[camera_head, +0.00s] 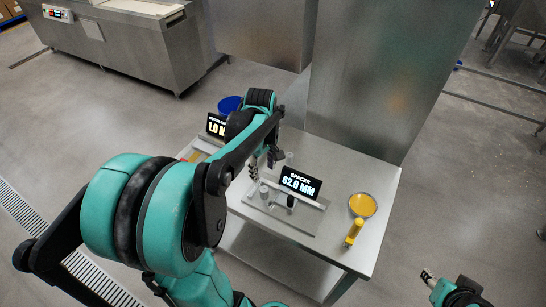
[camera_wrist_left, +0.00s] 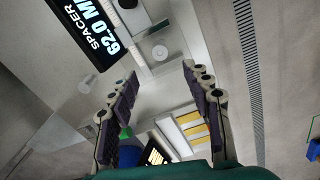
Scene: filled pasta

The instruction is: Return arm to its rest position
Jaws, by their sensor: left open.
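My left arm reaches in from the left in the head view, and its dark gripper (camera_head: 264,163) hangs over the back of the metal table, left of the sign that reads SPACER 62.0 MM (camera_head: 301,184). In the left wrist view the two padded fingers of the left gripper (camera_wrist_left: 160,82) stand wide apart, with nothing between them. Part of my right gripper (camera_head: 430,278) shows at the lower right of the head view, off the table; its jaw state is unclear.
The metal table (camera_head: 352,172) carries a grey fixture with small cylinders, a yellow round dish (camera_head: 362,205) and a yellow-handled tool (camera_head: 353,234). A second sign (camera_head: 216,126) and a blue container (camera_head: 230,104) are at the back left. A steel panel (camera_head: 375,75) rises behind.

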